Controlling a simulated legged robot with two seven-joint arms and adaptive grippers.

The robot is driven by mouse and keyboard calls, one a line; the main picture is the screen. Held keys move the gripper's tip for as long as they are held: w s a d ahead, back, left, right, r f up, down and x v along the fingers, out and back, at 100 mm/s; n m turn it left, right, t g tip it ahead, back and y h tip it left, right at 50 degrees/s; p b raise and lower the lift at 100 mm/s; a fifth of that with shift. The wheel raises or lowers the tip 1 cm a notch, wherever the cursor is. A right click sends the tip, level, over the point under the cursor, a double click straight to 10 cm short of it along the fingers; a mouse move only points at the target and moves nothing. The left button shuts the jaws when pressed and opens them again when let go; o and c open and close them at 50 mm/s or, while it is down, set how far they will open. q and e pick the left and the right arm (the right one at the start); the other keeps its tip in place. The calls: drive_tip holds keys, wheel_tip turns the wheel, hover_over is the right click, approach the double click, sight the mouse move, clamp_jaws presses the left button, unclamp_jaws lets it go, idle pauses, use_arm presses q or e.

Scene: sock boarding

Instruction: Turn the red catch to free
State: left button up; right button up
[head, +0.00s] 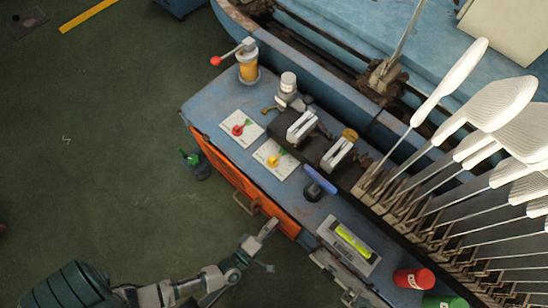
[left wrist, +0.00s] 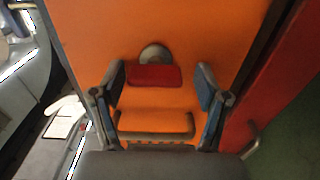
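The red catch (left wrist: 153,75) is a short red bar on a round grey base, mounted on an orange panel (left wrist: 90,30). It lies crosswise in the left wrist view. My left gripper (left wrist: 160,84) is open, with one finger at each side of the catch. The catch lies between the fingertips in the picture; I cannot tell whether they touch it. In the head view my left gripper (head: 265,246) is in front of the bench's orange front (head: 232,178); the catch cannot be made out there. Grey parts at the lower right may be my right gripper (head: 340,277), partly cut off.
The blue bench top (head: 205,103) carries a plate with a red knob (head: 238,129), a plate with a yellow knob (head: 272,160) and a tray with a yellow-green item (head: 352,240). White sock forms (head: 460,80) stand at right. The green floor (head: 90,170) at left is mostly clear.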

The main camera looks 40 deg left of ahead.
use_arm(q)
drive_tip(key=shift+r, duration=0.1)
drive_tip(key=s, duration=0.7)
drive_tip(key=shift+s, duration=0.2)
drive_tip(key=shift+a, duration=0.1)
idle(0.3)
